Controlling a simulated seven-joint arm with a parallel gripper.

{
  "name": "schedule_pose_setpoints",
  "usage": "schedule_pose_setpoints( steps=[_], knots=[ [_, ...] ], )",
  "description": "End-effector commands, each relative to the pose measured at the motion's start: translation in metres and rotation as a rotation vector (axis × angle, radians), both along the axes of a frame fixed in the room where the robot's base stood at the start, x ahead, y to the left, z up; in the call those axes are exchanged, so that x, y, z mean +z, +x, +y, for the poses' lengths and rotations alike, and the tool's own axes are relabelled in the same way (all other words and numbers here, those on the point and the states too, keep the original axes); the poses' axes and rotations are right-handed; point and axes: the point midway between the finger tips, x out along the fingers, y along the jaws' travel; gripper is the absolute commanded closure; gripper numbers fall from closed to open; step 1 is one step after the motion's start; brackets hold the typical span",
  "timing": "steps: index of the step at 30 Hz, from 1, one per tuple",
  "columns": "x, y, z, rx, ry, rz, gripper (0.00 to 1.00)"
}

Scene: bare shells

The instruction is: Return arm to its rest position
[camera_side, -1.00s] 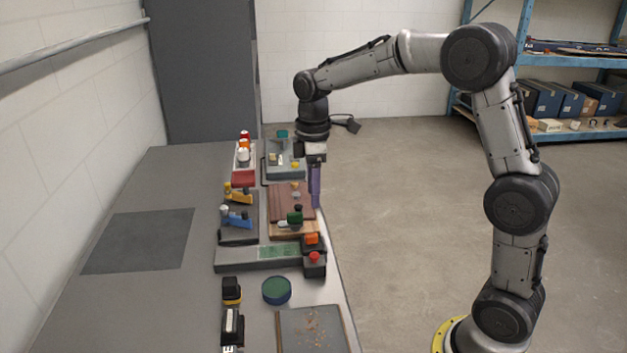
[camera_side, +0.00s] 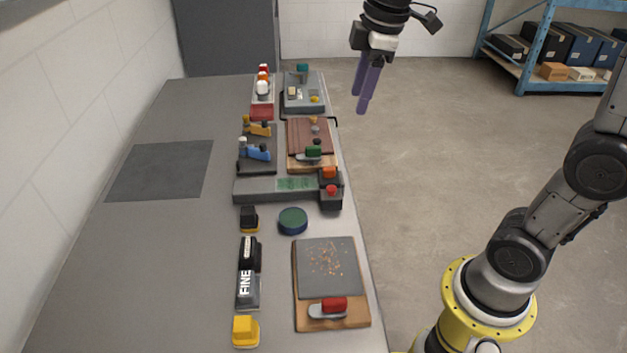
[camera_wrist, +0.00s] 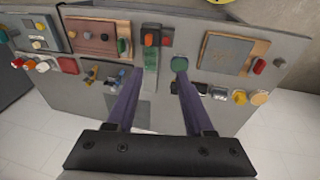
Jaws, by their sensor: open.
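My gripper (camera_side: 366,86) has two purple fingers and hangs in the air to the right of the workbench (camera_side: 130,255), clear of its edge, in the side view. In the wrist view my gripper (camera_wrist: 156,88) shows its fingers spread apart with nothing between them. The bench and its items lie beyond the fingertips there. Most of my upper arm is outside the side view.
Boards with red-handled (camera_side: 333,305) and green-handled (camera_side: 313,152) pieces, a round green-topped disc (camera_side: 293,220), a black block marked FINE (camera_side: 247,280) and red and orange buttons (camera_side: 331,190) sit on the bench. A blue shelf (camera_side: 535,55) stands behind.

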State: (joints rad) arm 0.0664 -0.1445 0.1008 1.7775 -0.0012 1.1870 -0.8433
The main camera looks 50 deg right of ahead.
Motion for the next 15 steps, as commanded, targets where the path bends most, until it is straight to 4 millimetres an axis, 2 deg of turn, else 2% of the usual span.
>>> schedule_pose_setpoints(
  steps=[1,4,7,12,15],
  knots=[
    [0.007,-0.022,0.005,-0.025,0.007,-0.037,0.47],
    [0.010,-0.058,0.011,-0.095,0.029,-0.101,0.47],
    [0.005,-0.093,0.016,-0.186,0.063,-0.162,0.47],
    [-0.020,-0.144,0.021,-0.369,0.145,-0.244,0.47],
    [-0.040,-0.163,0.022,-0.490,0.198,-0.266,0.47]
  ],
)
